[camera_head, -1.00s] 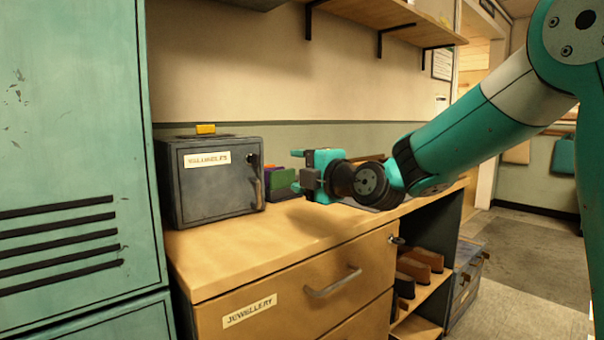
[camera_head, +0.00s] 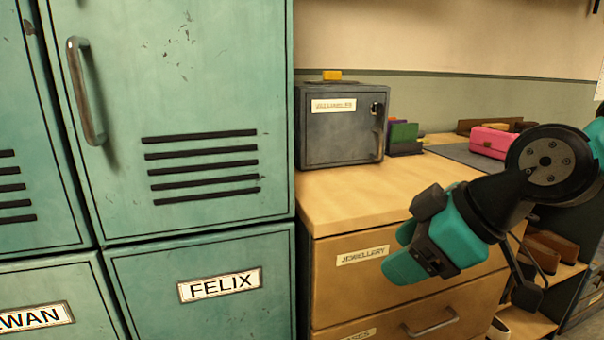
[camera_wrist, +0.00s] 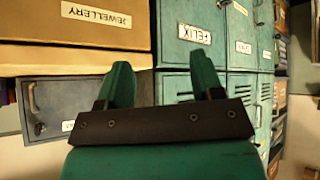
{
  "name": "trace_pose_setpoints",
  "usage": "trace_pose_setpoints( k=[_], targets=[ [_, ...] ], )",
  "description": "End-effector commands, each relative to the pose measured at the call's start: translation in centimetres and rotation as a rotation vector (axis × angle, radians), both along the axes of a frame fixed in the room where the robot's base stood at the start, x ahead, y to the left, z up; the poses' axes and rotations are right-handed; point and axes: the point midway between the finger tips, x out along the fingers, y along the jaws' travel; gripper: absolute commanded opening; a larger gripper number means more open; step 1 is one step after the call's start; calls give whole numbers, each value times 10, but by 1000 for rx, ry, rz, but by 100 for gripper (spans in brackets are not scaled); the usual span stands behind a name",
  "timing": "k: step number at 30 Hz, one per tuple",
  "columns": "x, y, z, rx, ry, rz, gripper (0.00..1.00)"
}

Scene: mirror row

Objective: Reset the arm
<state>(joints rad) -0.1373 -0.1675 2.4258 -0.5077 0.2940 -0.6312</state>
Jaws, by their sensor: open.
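My gripper (camera_head: 408,250) is in front of the wooden drawer unit (camera_head: 330,250), by its jewellery drawer (camera_head: 330,278). It points down and to the left in the head view. In the wrist view my gripper (camera_wrist: 165,78) shows two teal fingers standing apart with nothing between them. The arm is bent, with the dark wrist joint at the right of the head view.
Teal lockers (camera_head: 190,60) fill the left, one labelled Felix. A grey safe (camera_head: 340,145) with a yellow block (camera_head: 332,75) on it stands on the counter. A pink case (camera_head: 490,141) lies farther right. The lower shelf holds brown shoes (camera_head: 555,247).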

Motion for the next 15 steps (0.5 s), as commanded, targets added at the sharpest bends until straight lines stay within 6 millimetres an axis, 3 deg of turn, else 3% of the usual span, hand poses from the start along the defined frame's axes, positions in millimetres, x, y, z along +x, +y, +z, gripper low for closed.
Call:
trace_pose_setpoints(
  k=[3, 9, 15],
  targets=[
    [-53, 0, -17, -17, 261, -100, 61],
    [-128, -15, -37, -119, 611, -311, 61],
    [-127, -16, 23, -118, 618, -321, 61]
  ],
)
